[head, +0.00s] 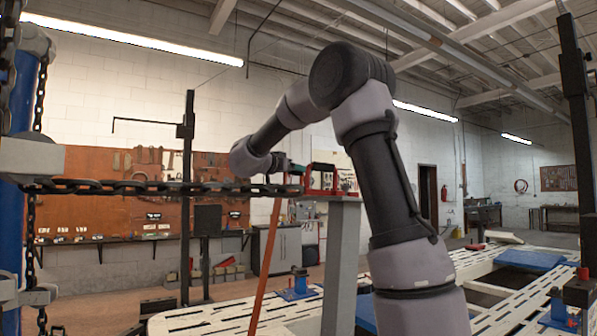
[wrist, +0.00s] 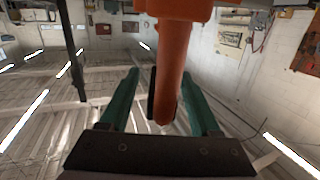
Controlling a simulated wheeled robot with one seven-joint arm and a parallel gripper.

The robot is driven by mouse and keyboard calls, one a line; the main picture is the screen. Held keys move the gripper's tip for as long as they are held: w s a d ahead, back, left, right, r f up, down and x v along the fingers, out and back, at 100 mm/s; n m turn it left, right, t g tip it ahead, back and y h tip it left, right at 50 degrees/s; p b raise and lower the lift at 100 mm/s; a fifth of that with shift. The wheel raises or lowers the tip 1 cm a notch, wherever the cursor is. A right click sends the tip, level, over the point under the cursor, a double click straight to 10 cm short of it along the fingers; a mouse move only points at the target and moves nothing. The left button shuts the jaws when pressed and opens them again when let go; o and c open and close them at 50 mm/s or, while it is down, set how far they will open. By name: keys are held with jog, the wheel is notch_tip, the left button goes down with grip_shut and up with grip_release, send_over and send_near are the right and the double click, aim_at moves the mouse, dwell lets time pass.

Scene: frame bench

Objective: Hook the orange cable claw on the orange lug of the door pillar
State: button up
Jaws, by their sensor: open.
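My gripper (wrist: 165,95) is open, its two green fingers spread on either side of an orange rod-like part (wrist: 172,75). The part enters from the top of the wrist view and its rounded end shows between the fingers; a dark piece lies beside it. I cannot tell whether it is the claw or the lug. In the head view my gripper (head: 291,170) is small, close to the top of a leaning orange bar (head: 265,265) and left of red fittings (head: 322,179) on a grey post (head: 341,255). Claw and lug cannot be told apart here.
A dark chain (head: 130,187) runs level from the left to near my gripper. A blue column (head: 22,110) with hanging chains stands at far left. A slotted pale bench (head: 200,318) with blue parts lies below. A tall black stand (head: 187,190) rises behind.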

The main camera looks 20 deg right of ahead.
jog(key=v, duration=1)
jog(key=shift+s+a, duration=0.25)
jog(key=shift+a, duration=0.1)
jog(key=shift+r, duration=0.1)
notch_tip(320, 180, up, 6)
jog(key=d+n+t+y, duration=0.1)
jog(key=n+t+y, duration=0.1)
jog(key=t+y, duration=0.5)
jog(key=s+a+f+n+t+y, duration=0.25)
jog(key=s+n+y, duration=0.2)
jog(key=y, duration=0.25)
jog(key=s+d+f+n+g+y, duration=0.1)
jog(key=s+f+g, duration=1)
jog(key=s+f, duration=1.1)
jog(key=s+y, duration=0.1)
jog(key=s, duration=0.2)
jog(key=shift+s+d+f+y, duration=0.15)
jog(key=shift+s+f+y, duration=0.15)
jog(key=shift+s, duration=0.05)
